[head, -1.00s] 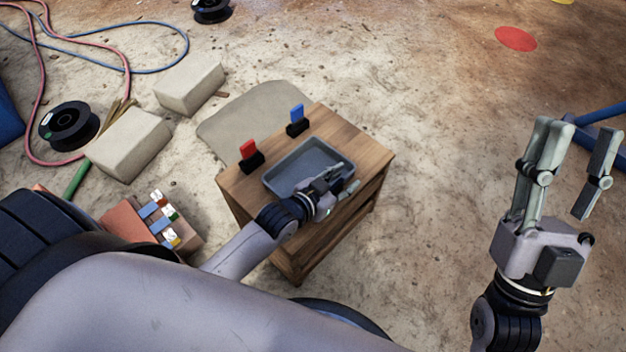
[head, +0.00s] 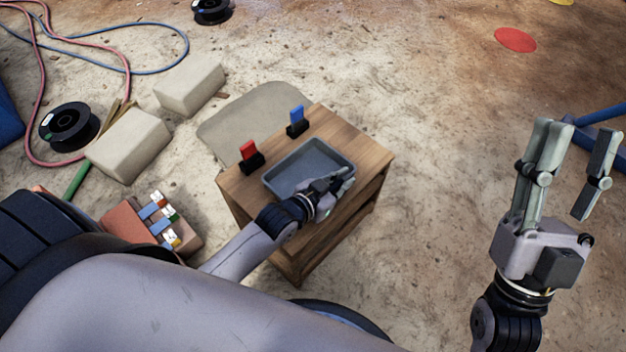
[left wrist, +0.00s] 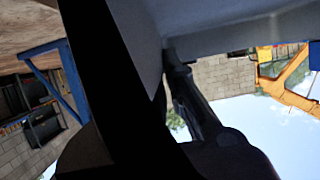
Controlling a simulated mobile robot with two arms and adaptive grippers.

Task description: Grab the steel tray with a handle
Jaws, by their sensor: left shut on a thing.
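The steel tray (head: 300,168) is a shallow grey rectangular pan on top of a small wooden table (head: 355,148) in the head view. My left gripper (head: 338,182) is at the tray's near right side, shut on it; the fingers partly hide that edge. The tray's handle cannot be made out. In the left wrist view a large grey surface, likely the tray (left wrist: 240,25), fills the top close to a dark finger. My right gripper (head: 570,165) is open and empty, raised at the right, far from the tray.
A red clip-like piece (head: 248,152) and a blue one (head: 297,117) on black bases stand at the table's back left. Beige blocks (head: 130,142), a black spool (head: 68,126) and hoses lie on the left. Open ground lies right of the table.

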